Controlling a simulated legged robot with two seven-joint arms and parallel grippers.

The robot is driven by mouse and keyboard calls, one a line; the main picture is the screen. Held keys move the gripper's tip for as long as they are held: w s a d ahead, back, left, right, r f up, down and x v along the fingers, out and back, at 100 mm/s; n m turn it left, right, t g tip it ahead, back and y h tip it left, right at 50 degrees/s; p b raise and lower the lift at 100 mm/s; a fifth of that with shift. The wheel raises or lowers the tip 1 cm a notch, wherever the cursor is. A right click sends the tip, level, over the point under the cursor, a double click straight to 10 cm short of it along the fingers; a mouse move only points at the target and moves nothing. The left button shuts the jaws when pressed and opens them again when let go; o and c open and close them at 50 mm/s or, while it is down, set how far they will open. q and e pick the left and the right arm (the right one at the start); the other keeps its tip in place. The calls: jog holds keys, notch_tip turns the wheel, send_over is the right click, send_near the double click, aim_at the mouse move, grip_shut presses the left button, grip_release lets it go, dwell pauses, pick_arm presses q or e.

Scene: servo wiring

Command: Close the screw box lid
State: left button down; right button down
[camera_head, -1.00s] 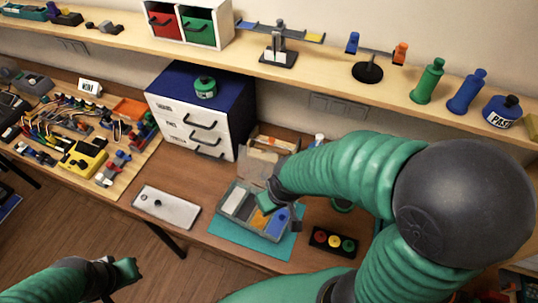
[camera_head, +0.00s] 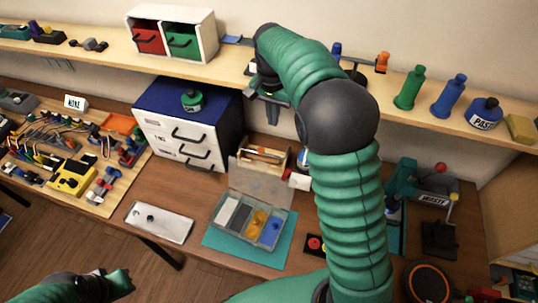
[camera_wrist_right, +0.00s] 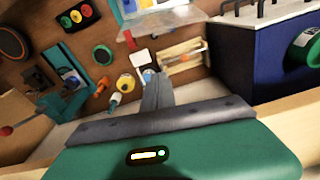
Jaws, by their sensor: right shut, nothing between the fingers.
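The screw box (camera_head: 222,228) sits on a teal mat (camera_head: 216,244) on the workbench. Its compartments show white, dark grey, orange and blue contents. Its clear lid (camera_head: 258,183) stands raised at the back edge, so the box is open. My right gripper (camera_head: 273,113) is above and behind the box, near the front of the upper shelf, clear of the lid. Its fingers (camera_wrist_right: 157,92) are together with nothing between them in the right wrist view. My left gripper (camera_head: 126,281) is low at the left, away from the box; its jaw gap is unclear.
A wooden crate (camera_head: 273,155) stands behind the lid. A blue-and-white drawer cabinet (camera_head: 190,120) is left of it. A button panel (camera_head: 314,244) lies right of the box, partly behind my right arm. A pale tray (camera_head: 160,221) lies to the left.

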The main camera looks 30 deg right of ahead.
notch_tip(320, 180, down, 17)
jog(key=d+p, duration=0.1)
jog(key=p, duration=0.3)
jog(key=a, duration=0.1)
jog(key=a+p, duration=0.1)
jog(key=s+a+r+p, duration=0.1)
jog(key=shift+a+r, duration=0.1)
jog(key=shift+a, duration=0.2)
